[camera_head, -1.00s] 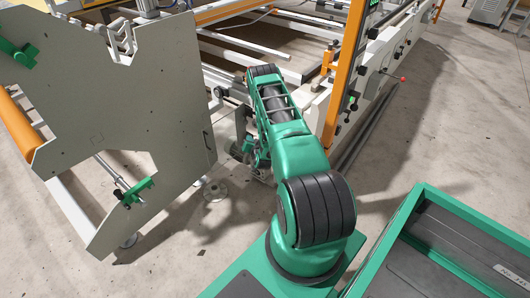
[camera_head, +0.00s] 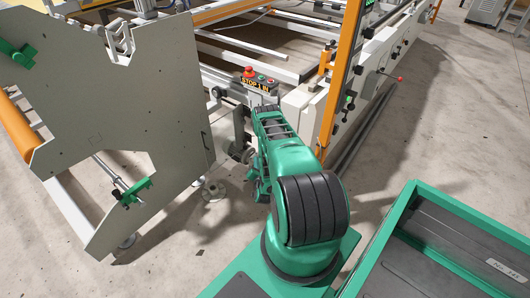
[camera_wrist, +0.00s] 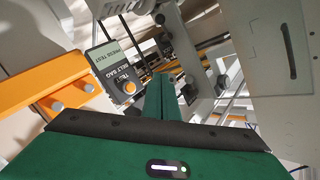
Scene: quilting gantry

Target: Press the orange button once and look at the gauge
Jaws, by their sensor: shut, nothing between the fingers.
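In the wrist view, a dark box, the belt gauge (camera_wrist: 108,66), has a grey-green display (camera_wrist: 108,57) that appears to read "PRESS TEST". The round orange button (camera_wrist: 130,87) sits below the display, beside partly legible lettering. My gripper (camera_wrist: 161,80) is shut and empty; its green fingers show just right of the orange button. I cannot tell whether they touch the box, but the button is uncovered. In the head view my arm hides the gripper, and I cannot make out the gauge there.
In the head view, a box with a red mushroom button (camera_head: 250,71) and a yellow label stands just beyond my arm. A large grey side plate (camera_head: 120,130) is at left, and an orange post (camera_head: 340,75) at right. An orange bar (camera_wrist: 45,90) is left in the wrist view.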

